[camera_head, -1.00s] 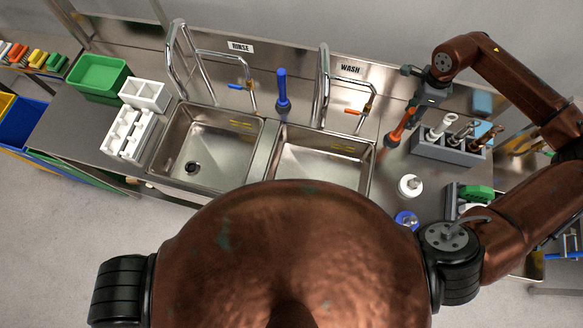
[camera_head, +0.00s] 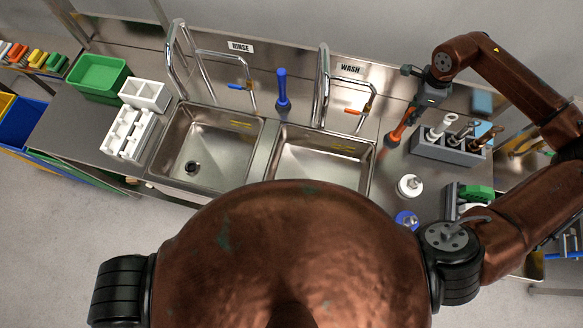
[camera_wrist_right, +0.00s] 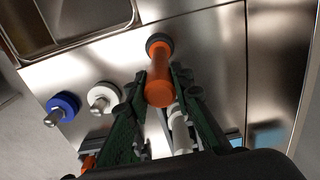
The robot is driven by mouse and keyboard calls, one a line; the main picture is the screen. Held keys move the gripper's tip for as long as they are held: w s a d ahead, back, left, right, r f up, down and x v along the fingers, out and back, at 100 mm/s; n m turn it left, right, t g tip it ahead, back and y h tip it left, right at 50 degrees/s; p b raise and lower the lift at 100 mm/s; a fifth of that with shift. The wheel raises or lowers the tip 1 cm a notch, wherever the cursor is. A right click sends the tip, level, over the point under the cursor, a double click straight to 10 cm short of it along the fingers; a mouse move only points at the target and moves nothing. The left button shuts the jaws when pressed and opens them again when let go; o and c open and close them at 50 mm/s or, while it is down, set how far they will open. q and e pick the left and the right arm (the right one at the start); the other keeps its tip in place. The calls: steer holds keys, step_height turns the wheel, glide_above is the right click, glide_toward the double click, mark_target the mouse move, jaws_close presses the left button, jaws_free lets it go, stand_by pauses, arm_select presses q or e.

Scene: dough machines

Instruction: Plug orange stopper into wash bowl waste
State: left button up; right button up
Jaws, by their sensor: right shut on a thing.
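The orange stopper (camera_head: 397,134), an orange handle with a dark round end, is held tilted above the counter to the right of the wash bowl. It also shows in the right wrist view (camera_wrist_right: 160,78), between the fingers, dark end pointing away. My right gripper (camera_head: 413,112) is shut on its handle; its green fingers (camera_wrist_right: 160,84) flank the orange part. The steel wash bowl (camera_head: 324,143) is in the middle of the head view, below the WASH sign. Its waste is not visible; my body covers the bowl's near part. My left gripper is not in view.
A grey holder (camera_head: 447,153) with several upright tools stands right of the stopper. White (camera_head: 410,187) and blue (camera_head: 406,220) round-based pieces sit on the counter nearer me. The wash tap (camera_head: 323,90) rises behind the bowl. The rinse bowl (camera_head: 230,153) is left, its dark drain visible.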

jaws_close()
steer(key=shift+r+p, duration=0.3)
steer(key=shift+r, duration=0.2)
stand_by(0.4)
steer(key=shift+r+p, duration=0.65)
steer(key=shift+r, duration=0.65)
steer(key=shift+r+p, duration=1.75)
steer(key=shift+r, duration=1.35)
steer(key=shift+f, duration=0.1)
